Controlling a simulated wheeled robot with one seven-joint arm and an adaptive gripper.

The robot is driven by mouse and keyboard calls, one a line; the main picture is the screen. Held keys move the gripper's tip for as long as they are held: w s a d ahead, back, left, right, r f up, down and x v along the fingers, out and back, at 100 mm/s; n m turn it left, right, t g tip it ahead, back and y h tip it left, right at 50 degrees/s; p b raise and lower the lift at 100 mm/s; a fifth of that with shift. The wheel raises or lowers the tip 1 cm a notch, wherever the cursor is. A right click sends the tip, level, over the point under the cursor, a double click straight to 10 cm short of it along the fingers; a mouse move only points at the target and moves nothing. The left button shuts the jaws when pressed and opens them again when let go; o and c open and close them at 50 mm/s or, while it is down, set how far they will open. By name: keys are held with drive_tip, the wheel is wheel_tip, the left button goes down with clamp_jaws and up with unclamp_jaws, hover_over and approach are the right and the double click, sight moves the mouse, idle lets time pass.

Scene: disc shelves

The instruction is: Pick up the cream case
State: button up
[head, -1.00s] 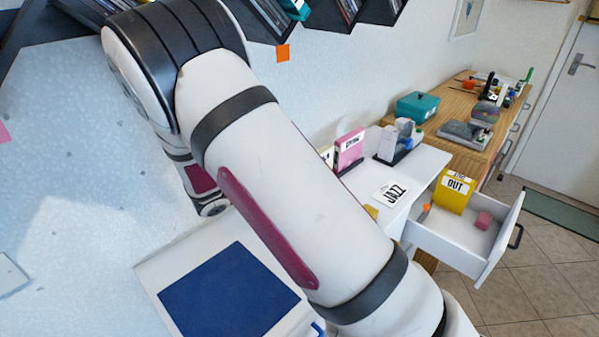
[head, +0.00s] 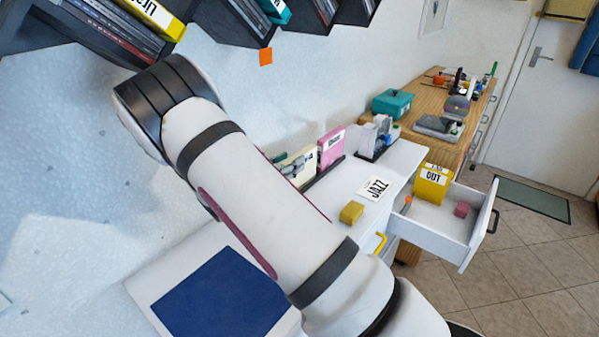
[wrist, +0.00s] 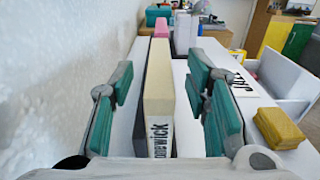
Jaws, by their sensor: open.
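The cream case (wrist: 158,90) stands upright on its edge in a dark holder, with dark lettering on its near end. It also shows in the head view (head: 301,166), left of the pink case (head: 331,148) and partly hidden by my arm. In the wrist view my gripper (wrist: 160,82) is open, its teal-padded fingers on either side of the cream case. I see gaps between the pads and the case. The pink case (wrist: 161,28) stands behind it. My gripper is hidden in the head view.
A yellow block (head: 351,212) and a JAZZ card (head: 375,188) lie on the white top to the right. An open drawer (head: 440,226) holds a yellow OUT box (head: 432,185). The white wall (wrist: 60,75) is close on the left.

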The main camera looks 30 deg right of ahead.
sight(300, 154)
drive_tip(key=x, duration=0.5)
drive_tip(key=shift+f, duration=0.1)
clamp_jaws()
